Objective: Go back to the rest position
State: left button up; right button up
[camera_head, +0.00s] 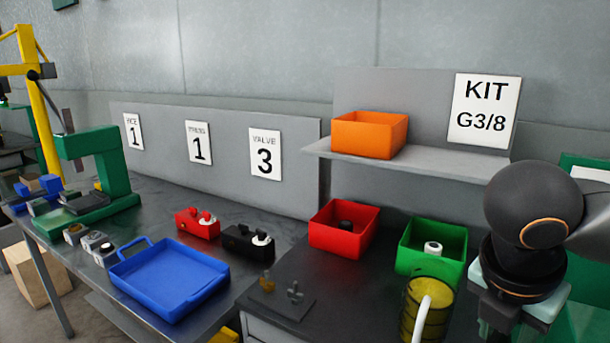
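A dark rounded link of my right arm (533,220) comes in at the right edge. It covers part of the bench's right end. I see no fingertips of my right gripper. My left arm and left gripper do not show. The task names no object.
On the near bench are a red bin (343,238) and a green bin (418,264), each with a dark or white part inside. A yellow see-through container (408,312) stands in front. An orange bin (370,134) sits on the shelf. A blue tray (168,281) lies left.

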jog(key=w+a+f+m+t+y, duration=0.1)
jog(key=w+a+f+m+y, duration=0.25)
jog(key=a+f, duration=0.4)
jog(key=w+a+f+m+t+y, duration=0.1)
jog(key=w+a+f+m+y, duration=0.1)
jog(key=a+f+y, duration=0.55)
jog(key=w+a+f+m+t+y, duration=0.1)
jog(key=w+a+f+m, duration=0.15)
jog(key=a+f, duration=0.5)
jog(key=s+d+f+m+t+h, duration=0.2)
jog(key=s+d+f+m+h, duration=0.1)
jog(key=s+d+f+m, duration=0.4)
jog(key=s+d+f+m+t+h, duration=0.1)
jog(key=s+d+f+m, duration=0.6)
jog(key=f, duration=0.7)
jog(key=shift+s+t+h, duration=0.25)
jog(key=shift+t+h, duration=0.15)
jog(key=shift+h, duration=0.5)
jog(key=shift+d, duration=0.1)
